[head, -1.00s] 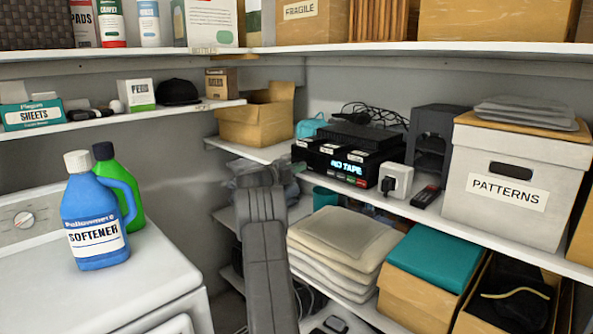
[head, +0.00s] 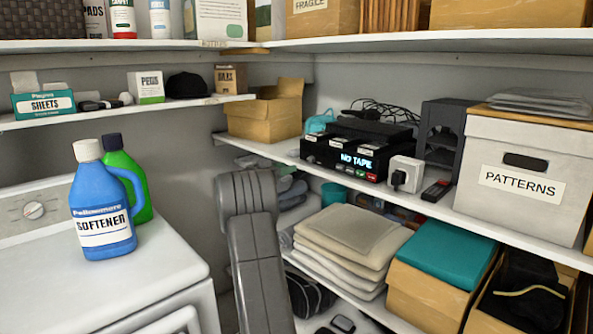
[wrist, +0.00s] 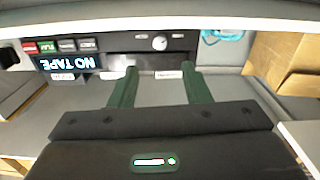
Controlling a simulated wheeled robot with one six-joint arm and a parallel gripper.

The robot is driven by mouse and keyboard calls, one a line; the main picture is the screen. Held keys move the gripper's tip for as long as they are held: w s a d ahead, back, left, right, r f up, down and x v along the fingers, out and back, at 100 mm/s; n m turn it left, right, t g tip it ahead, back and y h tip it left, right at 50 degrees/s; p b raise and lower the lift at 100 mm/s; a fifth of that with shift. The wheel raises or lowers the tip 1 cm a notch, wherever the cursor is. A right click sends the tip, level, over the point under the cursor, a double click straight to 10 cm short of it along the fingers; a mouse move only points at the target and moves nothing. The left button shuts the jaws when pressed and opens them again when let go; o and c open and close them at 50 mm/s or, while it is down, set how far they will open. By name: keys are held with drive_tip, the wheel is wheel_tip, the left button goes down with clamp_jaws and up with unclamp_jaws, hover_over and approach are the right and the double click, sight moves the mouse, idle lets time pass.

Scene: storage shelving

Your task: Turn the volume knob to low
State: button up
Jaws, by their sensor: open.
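A black tape device (head: 350,152) with a lit "NO TAPE" display sits on the right-hand shelf. In the wrist view, which shows it upside down, its front panel (wrist: 125,44) carries a small light round knob (wrist: 160,42) and a row of buttons. I cannot read the knob's setting. My gripper (wrist: 159,70) is open and empty. Its two green fingers point at the panel, one to each side of the knob in the picture, apparently short of it. In the head view my arm hides the gripper, and the knob cannot be made out.
A washer (head: 100,285) with softener (head: 100,205) stands at left.

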sight(310, 160)
drive_tip(key=v, duration=0.4)
drive_tip(key=shift+b, duration=0.3)
drive_tip(key=shift+w+d, duration=0.1)
drive_tip(key=p+x, duration=0.4)
drive_tip(key=x, duration=1)
drive_tip(key=shift+p, duration=0.35)
drive_tip(key=shift+f+b, duration=0.15)
drive_tip(key=shift+b, duration=0.15)
